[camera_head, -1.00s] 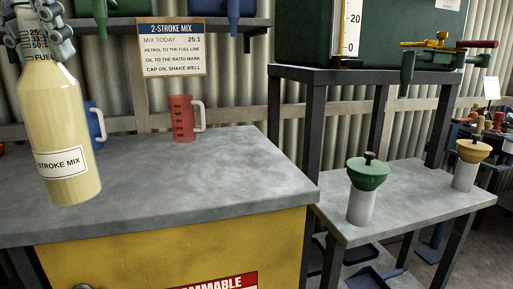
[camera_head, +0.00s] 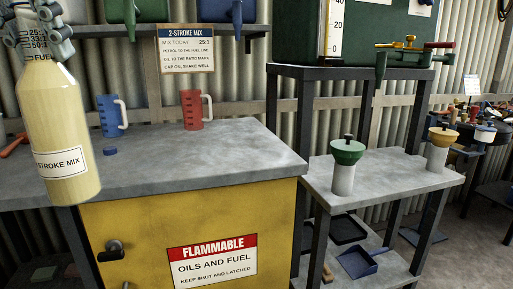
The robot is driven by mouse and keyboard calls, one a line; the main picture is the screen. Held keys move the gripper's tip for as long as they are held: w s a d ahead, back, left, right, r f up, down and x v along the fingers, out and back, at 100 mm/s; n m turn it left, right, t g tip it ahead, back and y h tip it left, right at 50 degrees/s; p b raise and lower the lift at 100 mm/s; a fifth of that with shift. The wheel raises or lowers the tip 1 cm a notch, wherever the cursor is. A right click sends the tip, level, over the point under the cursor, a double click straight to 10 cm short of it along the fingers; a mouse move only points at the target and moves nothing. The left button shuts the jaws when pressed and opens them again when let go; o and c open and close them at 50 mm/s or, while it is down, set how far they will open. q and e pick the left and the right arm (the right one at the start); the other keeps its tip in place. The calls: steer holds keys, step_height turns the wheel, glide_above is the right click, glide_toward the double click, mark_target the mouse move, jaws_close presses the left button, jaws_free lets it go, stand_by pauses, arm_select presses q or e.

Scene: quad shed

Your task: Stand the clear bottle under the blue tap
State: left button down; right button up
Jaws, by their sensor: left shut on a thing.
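The bottle (camera_head: 58,135), pale yellow with a "STROKE MIX" label and ratio marks at its neck, hangs upright at the left. My left gripper (camera_head: 40,35) is shut around its neck. The bottle overlaps the bench in the picture; I cannot tell the gap beneath it. The blue tap (camera_head: 237,17) points down from a blue container (camera_head: 212,10) on the shelf at the top, right of the bottle. The container's top is cut off. My right gripper is not in view.
A blue jug (camera_head: 111,115), a red jug (camera_head: 192,111) and a small blue cap (camera_head: 110,151) are on the grey bench (camera_head: 225,150). A green tap (camera_head: 129,22) hangs from the shelf. The bench's right part is clear.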

arm_select(q)
steer(key=shift+s, duration=0.35)
steer(key=shift+s+f, duration=0.1)
steer(key=shift+f, duration=0.05)
steer(key=shift+w+d+f+m+h, duration=0.15)
steer(key=shift+w+f+m+h, duration=0.25)
steer(key=shift+w+f+m, duration=0.55)
steer(key=w+d+f+m+g+h, duration=0.1)
steer(key=w+f+m+g+h, duration=0.2)
steer(key=f+m, duration=0.65)
steer(key=w+d+f+m+g+h, duration=0.1)
steer(key=w+d+f+m+g, duration=0.1)
steer(key=w+f+m, duration=0.5)
steer(key=s+d+f+m+g+y, duration=0.1)
steer(key=s+f+m+g+y, duration=0.1)
steer(key=f+m, duration=0.6)
steer(key=s+d+f+m+g+y, duration=0.1)
steer(key=s+f+m+g+y, duration=0.1)
steer(key=f+m, duration=0.7)
step_height(320, 180, down, 8)
steer(key=shift+s+d+f+y, duration=0.15)
steer(key=shift+s+d+y, duration=0.15)
steer(key=shift+s+y, duration=0.35)
steer(key=shift+s, duration=0.1)
